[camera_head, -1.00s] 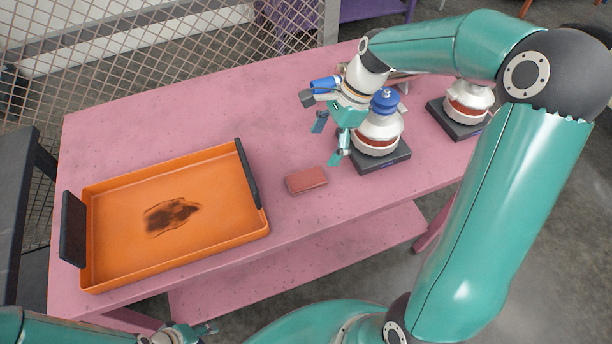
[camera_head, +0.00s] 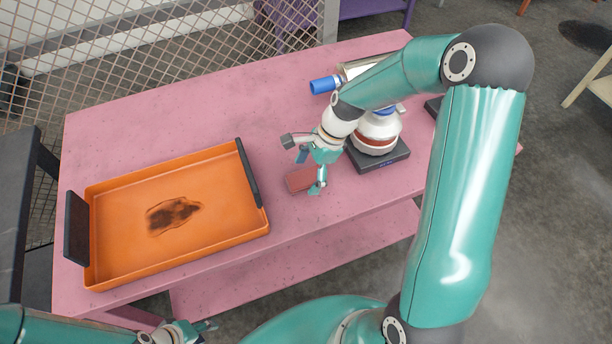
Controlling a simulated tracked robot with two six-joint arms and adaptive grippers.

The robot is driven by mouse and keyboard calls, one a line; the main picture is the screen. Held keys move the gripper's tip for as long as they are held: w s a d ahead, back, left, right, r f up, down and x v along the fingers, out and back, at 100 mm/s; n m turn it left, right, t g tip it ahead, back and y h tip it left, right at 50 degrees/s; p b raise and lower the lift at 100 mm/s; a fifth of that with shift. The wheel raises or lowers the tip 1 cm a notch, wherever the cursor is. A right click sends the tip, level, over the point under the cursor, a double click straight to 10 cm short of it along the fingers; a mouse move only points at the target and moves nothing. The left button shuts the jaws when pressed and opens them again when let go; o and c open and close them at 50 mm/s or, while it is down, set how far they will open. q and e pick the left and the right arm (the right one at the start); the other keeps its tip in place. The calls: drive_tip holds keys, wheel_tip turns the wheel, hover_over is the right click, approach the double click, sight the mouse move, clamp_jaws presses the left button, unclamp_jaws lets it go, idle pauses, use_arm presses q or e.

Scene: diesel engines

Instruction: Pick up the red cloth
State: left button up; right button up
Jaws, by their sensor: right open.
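The red cloth (camera_head: 299,180) is a small folded rectangle lying on the pink table (camera_head: 230,115), to the right of the orange tray. My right gripper (camera_head: 309,174) is open, with its fingers pointing down at the cloth. One finger overlaps the cloth's right edge in the picture and hides part of it. I cannot tell whether the fingers touch it. My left gripper (camera_head: 208,328) is low at the bottom edge, in front of the table and away from the cloth. Its fingertips are too small to judge.
An orange tray (camera_head: 110,254) with black handles and a dark stain stands at the left. A white and red device with a blue top (camera_head: 378,132) stands on a dark base (camera_head: 380,160) close behind my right gripper. A blue-ended cylinder (camera_head: 324,85) lies at the back.

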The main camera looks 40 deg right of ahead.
sight(308, 175)
drive_tip(key=shift+f, duration=0.25)
idle(0.5)
drive_tip(key=c, duration=1.2)
drive_tip(key=shift+c, duration=0.2)
wheel_tip(308, 175, up, 21)
drive_tip(key=shift+f, duration=0.2)
